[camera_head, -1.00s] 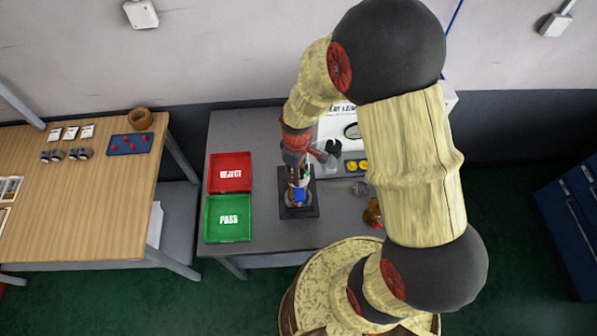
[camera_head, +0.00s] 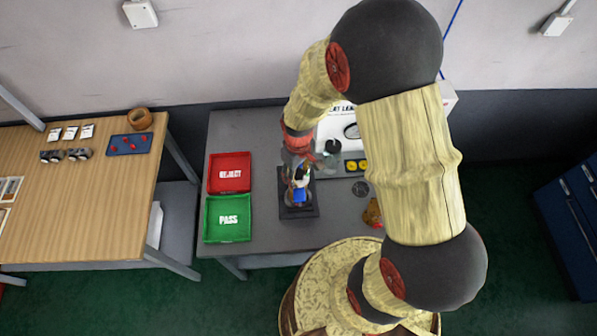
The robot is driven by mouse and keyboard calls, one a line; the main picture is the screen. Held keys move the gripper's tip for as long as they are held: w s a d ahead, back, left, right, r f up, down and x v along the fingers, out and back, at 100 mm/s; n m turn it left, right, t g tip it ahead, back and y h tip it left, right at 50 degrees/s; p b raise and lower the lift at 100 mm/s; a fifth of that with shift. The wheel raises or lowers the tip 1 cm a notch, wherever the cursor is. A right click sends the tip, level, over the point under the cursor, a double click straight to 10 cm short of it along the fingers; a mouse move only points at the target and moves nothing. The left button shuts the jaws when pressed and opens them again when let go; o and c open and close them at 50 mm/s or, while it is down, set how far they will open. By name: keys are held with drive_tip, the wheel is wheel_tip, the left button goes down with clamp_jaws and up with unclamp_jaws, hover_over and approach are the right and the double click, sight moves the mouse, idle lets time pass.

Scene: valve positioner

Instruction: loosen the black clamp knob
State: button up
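A dark fixture plate (camera_head: 301,211) lies on the grey bench below my wrist, with a blue part (camera_head: 299,196) on it. My gripper (camera_head: 299,178) is over this fixture, pointing down, close to or touching the parts there. Its fingers are small and blend with the parts, so I cannot tell whether they are open or shut. The black clamp knob cannot be made out clearly; my gripper and wrist cover much of the fixture.
A red tray (camera_head: 229,172) marked REJECT and a green tray (camera_head: 228,218) marked PASS stand left of the fixture. Yellow round items (camera_head: 357,165) and a brown object (camera_head: 372,213) are to the right. A wooden table (camera_head: 80,210) stands farther left.

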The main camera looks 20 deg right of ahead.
drive_tip(key=m, duration=1)
drive_tip(key=shift+w+r+m, duration=0.1)
drive_tip(key=shift+m, duration=0.3)
drive_tip(key=shift+c, duration=1.1)
clamp_jaws()
